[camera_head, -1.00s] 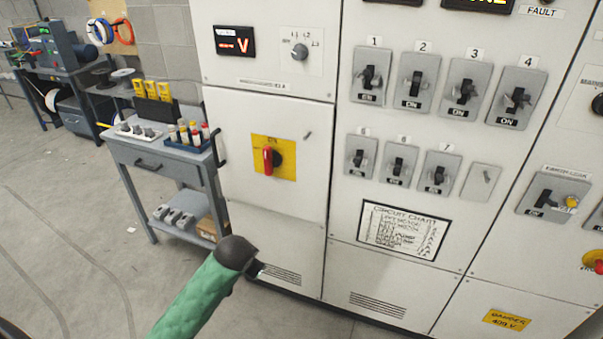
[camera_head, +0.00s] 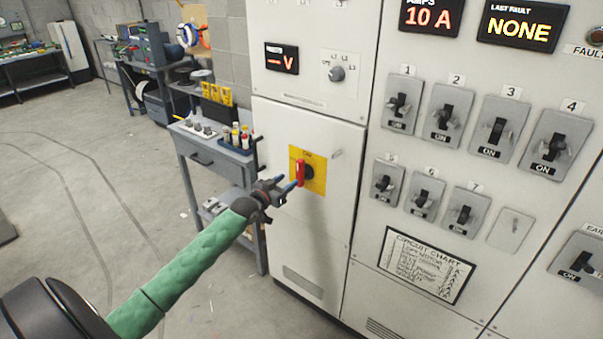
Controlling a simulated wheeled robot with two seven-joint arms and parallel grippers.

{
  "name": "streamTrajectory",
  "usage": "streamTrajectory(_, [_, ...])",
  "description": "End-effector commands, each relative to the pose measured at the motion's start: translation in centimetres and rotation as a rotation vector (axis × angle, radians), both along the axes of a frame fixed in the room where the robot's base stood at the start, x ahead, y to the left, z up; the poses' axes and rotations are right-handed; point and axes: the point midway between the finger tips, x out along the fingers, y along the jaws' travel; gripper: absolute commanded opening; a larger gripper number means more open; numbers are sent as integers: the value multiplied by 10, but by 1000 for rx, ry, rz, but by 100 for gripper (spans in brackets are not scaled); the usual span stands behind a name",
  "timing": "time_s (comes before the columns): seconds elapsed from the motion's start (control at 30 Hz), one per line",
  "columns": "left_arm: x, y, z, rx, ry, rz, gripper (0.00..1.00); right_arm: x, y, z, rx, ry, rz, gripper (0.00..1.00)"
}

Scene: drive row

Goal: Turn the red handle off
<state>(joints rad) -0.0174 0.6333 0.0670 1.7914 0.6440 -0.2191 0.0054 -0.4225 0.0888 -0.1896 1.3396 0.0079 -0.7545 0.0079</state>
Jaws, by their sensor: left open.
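The red handle (camera_head: 300,173) stands upright on a black hub on a yellow plate (camera_head: 318,181), on the white cabinet's left door. My left gripper (camera_head: 289,188) reaches in from the left on a green-sleeved arm. Its blue-tipped fingers are apart, just left of and slightly below the handle. I cannot tell whether a finger touches the handle. My right gripper is not in view.
Numbered grey switches (camera_head: 447,113) fill the cabinet's right panel, above a circuit chart (camera_head: 425,264). A grey cart (camera_head: 207,155) with small bottles stands left of the cabinet. The floor (camera_head: 60,220) at left is open.

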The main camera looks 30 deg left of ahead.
Motion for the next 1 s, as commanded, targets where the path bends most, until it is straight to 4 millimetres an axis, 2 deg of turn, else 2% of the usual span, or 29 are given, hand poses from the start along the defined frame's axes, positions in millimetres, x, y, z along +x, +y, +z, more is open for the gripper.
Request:
streamTrajectory(0.23, [12,-1,6,-2,-22,0,45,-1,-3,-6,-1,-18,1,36])
streamTrajectory(0.7, [66,-6,6,-2,-21,-1,45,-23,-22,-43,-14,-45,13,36])
streamTrajectory(1.0, [78,-7,4,0,-20,-1,45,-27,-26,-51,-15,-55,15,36])
